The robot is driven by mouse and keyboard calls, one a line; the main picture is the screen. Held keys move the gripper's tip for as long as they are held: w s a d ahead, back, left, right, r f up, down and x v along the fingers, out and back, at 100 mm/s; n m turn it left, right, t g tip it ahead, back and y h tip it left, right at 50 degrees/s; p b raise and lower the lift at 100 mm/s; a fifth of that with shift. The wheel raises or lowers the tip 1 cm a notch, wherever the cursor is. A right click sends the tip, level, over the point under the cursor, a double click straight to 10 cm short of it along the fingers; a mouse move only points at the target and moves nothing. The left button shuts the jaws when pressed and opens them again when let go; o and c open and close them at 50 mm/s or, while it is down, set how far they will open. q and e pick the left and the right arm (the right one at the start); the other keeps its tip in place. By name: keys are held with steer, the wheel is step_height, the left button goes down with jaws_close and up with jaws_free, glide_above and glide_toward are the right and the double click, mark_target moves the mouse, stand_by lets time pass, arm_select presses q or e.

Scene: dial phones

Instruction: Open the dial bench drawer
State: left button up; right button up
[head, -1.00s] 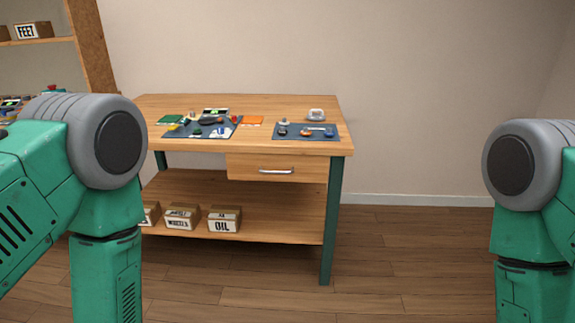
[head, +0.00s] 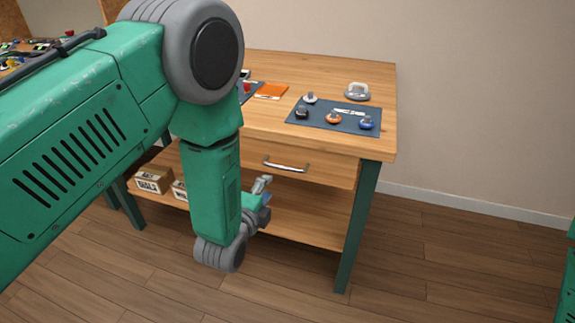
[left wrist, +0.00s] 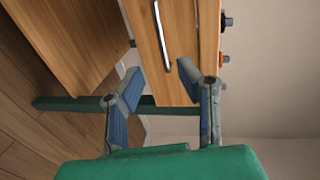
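The bench drawer (head: 322,169) sits under the right part of the wooden bench top and looks closed. Its silver bar handle (head: 286,165) runs across the front. In the left wrist view the drawer front (left wrist: 182,50) is turned on its side, with the handle (left wrist: 161,37) upright. My left gripper (head: 264,186) is just below and left of the handle in the head view, partly hidden by my forearm. In the left wrist view its two fingers (left wrist: 158,84) are spread, with nothing between them, and the handle lies beyond the tips. My right gripper is out of view.
The bench top (head: 310,66) holds a dark mat (head: 345,122) with several small knobs and a grey-white item (head: 357,91) behind it. A lower shelf (head: 310,215) carries labelled boxes (head: 154,179).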

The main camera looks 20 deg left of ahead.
mark_target(284, 168)
arm_select(q)
steer(key=b+x, duration=0.2)
steer(key=x, duration=1)
steer(key=shift+w+d+b, duration=0.1)
steer(key=shift+d+b, duration=0.05)
steer(key=shift+b, duration=0.2)
steer(key=shift+d, duration=0.1)
jaws_close()
